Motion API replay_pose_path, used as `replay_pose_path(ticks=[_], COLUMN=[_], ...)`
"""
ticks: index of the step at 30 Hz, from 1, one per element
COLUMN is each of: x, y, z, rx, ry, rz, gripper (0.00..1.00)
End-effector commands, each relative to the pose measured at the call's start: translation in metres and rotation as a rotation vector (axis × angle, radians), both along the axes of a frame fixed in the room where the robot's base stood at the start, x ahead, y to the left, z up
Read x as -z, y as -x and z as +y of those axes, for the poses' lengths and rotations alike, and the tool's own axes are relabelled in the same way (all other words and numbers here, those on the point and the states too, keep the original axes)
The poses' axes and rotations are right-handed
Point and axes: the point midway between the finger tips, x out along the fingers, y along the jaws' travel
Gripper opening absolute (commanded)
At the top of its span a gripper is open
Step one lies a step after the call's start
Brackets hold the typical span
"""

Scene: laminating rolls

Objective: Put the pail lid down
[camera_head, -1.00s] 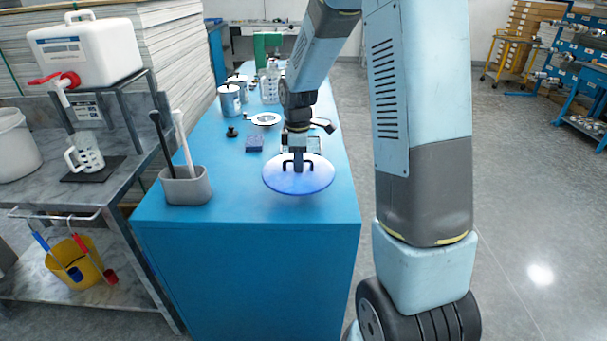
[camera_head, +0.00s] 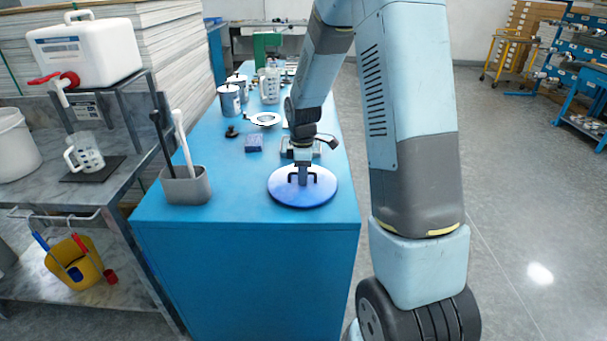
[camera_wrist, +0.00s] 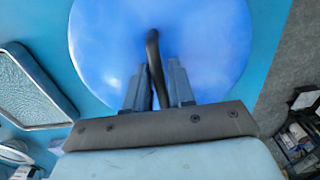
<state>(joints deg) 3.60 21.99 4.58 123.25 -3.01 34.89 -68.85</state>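The pail lid (camera_head: 285,193) is a round blue disc with a dark loop handle on top. It lies level at the front right of the blue table top, apparently resting on it. My gripper (camera_head: 303,172) is above its middle, pointing down. In the wrist view the lid (camera_wrist: 215,40) fills the upper middle, and the dark handle (camera_wrist: 153,50) stands between the two fingers of my gripper (camera_wrist: 158,80). The fingers look closed on the handle. The lid's underside is hidden.
A grey holder (camera_head: 186,187) with two tools stands at the table's front left. A small blue block (camera_head: 253,144), a white ring (camera_head: 264,119), cans (camera_head: 230,100) and a clear jug (camera_head: 270,86) stand farther back. The front strip of the blue table (camera_head: 235,205) is clear.

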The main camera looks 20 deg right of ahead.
Motion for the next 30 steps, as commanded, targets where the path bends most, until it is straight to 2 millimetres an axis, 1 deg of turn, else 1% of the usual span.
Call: replay_pose_path(ticks=[1, 5, 13, 16, 20, 30], x=[0.0, 0.0, -0.001, -0.007, -0.025, -0.089], y=[0.0, 0.0, 0.0, -0.001, -0.001, -0.001], z=[0.0, 0.0, 0.001, 0.001, 0.001, 0.001], rx=[0.0, 0.0, -0.001, -0.001, -0.001, -0.001], ry=[0.0, 0.0, 0.0, 0.0, 0.0, 0.0], rz=[0.0, 0.0, -0.001, -0.003, -0.005, -0.003], gripper=[0.29, 0.41, 0.42, 0.42, 0.42, 0.42])
